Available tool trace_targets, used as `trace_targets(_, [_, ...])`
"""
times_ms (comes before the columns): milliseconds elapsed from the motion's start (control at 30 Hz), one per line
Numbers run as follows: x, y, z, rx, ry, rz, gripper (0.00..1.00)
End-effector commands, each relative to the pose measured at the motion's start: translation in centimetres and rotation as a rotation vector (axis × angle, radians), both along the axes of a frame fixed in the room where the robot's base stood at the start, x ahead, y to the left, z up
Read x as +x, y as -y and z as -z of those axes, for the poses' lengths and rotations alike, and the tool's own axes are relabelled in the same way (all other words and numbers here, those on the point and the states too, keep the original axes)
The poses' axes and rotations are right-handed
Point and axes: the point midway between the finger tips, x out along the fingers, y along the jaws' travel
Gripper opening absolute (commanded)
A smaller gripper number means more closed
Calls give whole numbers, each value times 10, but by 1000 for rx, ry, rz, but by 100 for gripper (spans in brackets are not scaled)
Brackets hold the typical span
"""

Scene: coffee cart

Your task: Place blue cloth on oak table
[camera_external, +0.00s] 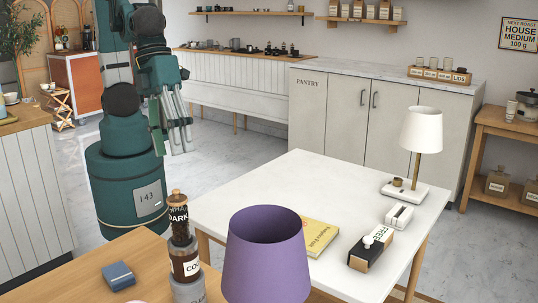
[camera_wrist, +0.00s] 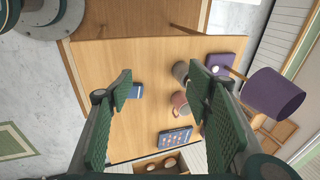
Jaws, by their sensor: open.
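The blue cloth (camera_external: 118,276), a small folded block, lies on the light-wood oak table (camera_external: 68,284) in the foreground. In the wrist view the cloth (camera_wrist: 136,91) shows beside the left finger's tip, partly covered by it, on the bare oak top (camera_wrist: 110,60). My gripper (camera_external: 181,134) is open and empty, raised beyond the oak table's far edge in the external view. In the wrist view its two green pads (camera_wrist: 160,82) are wide apart, with tabletop between them.
A purple lampshade (camera_external: 266,257), stacked jars (camera_external: 184,250) and a blue tin-like object (camera_wrist: 175,138) stand on the oak table. A white table (camera_external: 235,198) beside it holds a yellow book (camera_external: 312,237), a white lamp (camera_external: 421,130) and small boxes. The oak top around the cloth is clear.

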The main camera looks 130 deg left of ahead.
Motion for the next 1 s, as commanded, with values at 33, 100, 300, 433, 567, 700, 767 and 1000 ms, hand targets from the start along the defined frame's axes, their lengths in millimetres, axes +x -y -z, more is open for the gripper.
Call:
trace_targets(33, [-3,-10,-5,-23,8,-74,50])
trace_targets(100, [-6,-22,-11,-58,19,-181,50])
trace_targets(300, [-17,-54,-26,-168,54,-479,50])
trace_targets(433, [-25,-74,-35,-246,75,-670,50])
trace_targets(567, [-35,-93,-43,-330,98,-859,50])
trace_targets(700, [-45,-113,-50,-427,122,-1058,50])
trace_targets(767, [-50,-120,-52,-468,132,-1136,50])
trace_targets(1000, [-62,-142,-59,-598,160,-1365,50])
